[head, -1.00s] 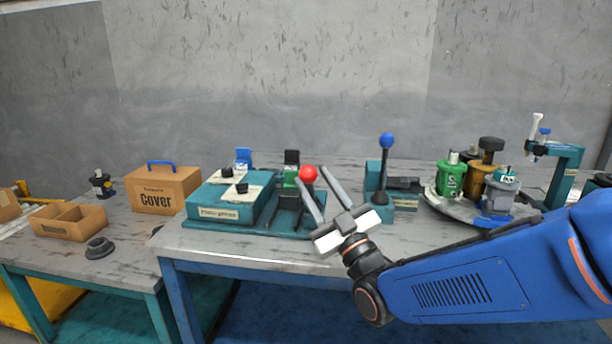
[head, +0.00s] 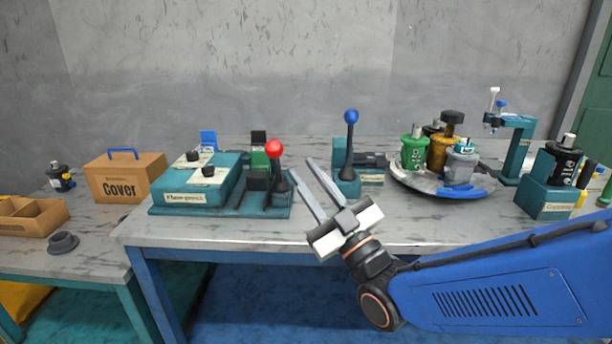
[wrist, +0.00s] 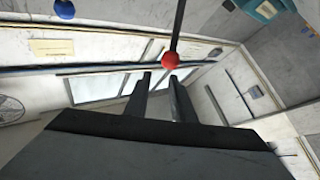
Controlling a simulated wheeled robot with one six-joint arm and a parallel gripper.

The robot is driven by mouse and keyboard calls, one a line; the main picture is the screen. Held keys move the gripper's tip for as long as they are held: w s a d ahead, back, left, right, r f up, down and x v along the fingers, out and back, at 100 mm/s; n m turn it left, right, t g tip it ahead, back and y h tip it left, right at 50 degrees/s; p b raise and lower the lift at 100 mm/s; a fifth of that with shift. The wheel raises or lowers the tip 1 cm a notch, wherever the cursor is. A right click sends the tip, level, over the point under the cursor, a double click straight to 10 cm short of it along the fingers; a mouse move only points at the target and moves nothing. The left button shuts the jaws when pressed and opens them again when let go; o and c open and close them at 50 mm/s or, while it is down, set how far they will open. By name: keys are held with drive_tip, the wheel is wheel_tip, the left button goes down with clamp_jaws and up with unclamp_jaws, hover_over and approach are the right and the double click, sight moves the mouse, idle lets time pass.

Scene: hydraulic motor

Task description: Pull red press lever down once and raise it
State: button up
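The red press lever has a red ball knob (head: 275,148) on a dark shaft and stands roughly upright on the right part of the teal Flaw-press (head: 200,187). My gripper (head: 304,171) is open and empty, to the right of the red knob in the head view. In the wrist view the red knob (wrist: 170,60) and its dark rod show just beyond the fingertips (wrist: 158,76), nearer the right finger. The knob is not held. I cannot tell the exact gap.
A blue-knobbed lever (head: 351,117) stands right of the gripper. A round tray (head: 480,192) holds several motors further right. The Cover box (head: 123,178) stands left of the press. The table front (head: 230,234) is bare.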

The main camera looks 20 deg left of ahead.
sight(277, 164)
clamp_jaws()
drive_tip(key=w+d+f+m+g+y, duration=0.1)
drive_tip(key=w+d+m+g+y, duration=0.15)
drive_tip(key=w+m+g, duration=0.8)
drive_tip(key=s+a, duration=0.1)
drive_tip(key=a, duration=0.8)
drive_tip(key=shift+s+m, duration=0.3)
drive_tip(key=shift+m, duration=0.15)
